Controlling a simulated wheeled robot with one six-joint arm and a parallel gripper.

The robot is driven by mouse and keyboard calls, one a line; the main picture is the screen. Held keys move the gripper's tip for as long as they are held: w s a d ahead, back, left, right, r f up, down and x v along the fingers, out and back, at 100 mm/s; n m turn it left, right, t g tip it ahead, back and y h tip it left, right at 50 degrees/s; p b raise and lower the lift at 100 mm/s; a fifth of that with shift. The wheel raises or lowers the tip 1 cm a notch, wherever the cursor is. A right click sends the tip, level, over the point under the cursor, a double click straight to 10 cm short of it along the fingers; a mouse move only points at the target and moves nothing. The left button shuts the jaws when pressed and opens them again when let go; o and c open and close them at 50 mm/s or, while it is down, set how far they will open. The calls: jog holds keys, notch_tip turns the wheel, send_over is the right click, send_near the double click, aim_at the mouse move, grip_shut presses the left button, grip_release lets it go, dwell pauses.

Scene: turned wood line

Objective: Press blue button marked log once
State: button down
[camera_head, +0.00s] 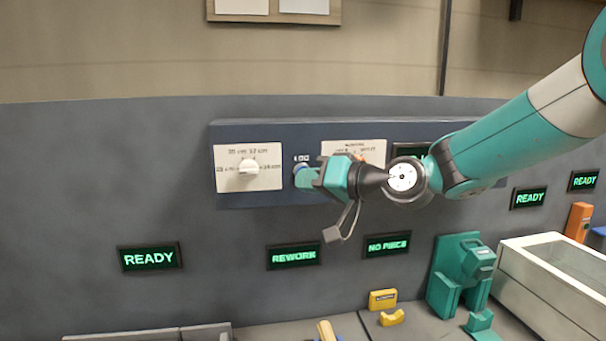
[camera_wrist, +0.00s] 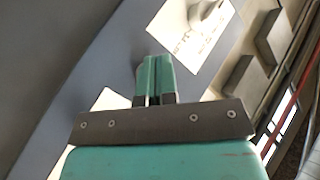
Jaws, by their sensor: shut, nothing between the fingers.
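The blue button (camera_head: 299,167) sits on the dark blue wall panel under a small "LOG" label (camera_head: 301,158). Only a sliver of it shows behind my fingertips. My gripper (camera_head: 306,178) is shut and empty, its fingertips at the button in the head view. I cannot tell whether they touch it. In the wrist view my gripper (camera_wrist: 154,75) shows two teal fingers held together in front of the panel, and they hide the button there.
A white plate with a knob (camera_head: 248,168) is left of the button; another labelled plate (camera_head: 368,150) is right, partly behind my arm. Below are green-lit signs reading READY (camera_head: 150,257), REWORK (camera_head: 293,255) and NO PIECE (camera_head: 387,244). A teal fixture (camera_head: 460,275) and a pale glass-topped box (camera_head: 545,290) stand lower right.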

jog(key=shift+w, duration=0.4)
dwell(0.5)
jog(key=shift+s+b, duration=0.55)
jog(key=shift+s, duration=0.25)
jog(key=shift+s+d+b, duration=0.2)
jog(key=shift+s+b, duration=0.4)
jog(key=shift+s, duration=0.65)
jog(key=shift+s+d+b, duration=0.2)
jog(key=shift+s+b, duration=0.35)
jog(key=shift+s, duration=0.7)
jog(key=s+d+f+n+g+h, duration=0.1)
jog(key=s+d+f+g+h, duration=0.2)
jog(key=s, duration=0.6)
jog(key=s+d+f+n+g+h, duration=0.1)
jog(key=s+d+f+g+h, duration=0.2)
jog(key=s+f, duration=0.3)
jog(key=s+d+f+n+g+h, duration=0.1)
jog(key=s+d+f+g+h, duration=0.1)
jog(key=s, duration=0.9)
notch_tip(320, 180, down, 2)
jog(key=shift+s+d+f+n+g+h, duration=0.15)
jog(key=shift+s+d+n+g+h, duration=0.25)
jog(key=shift+d+g, duration=0.65)
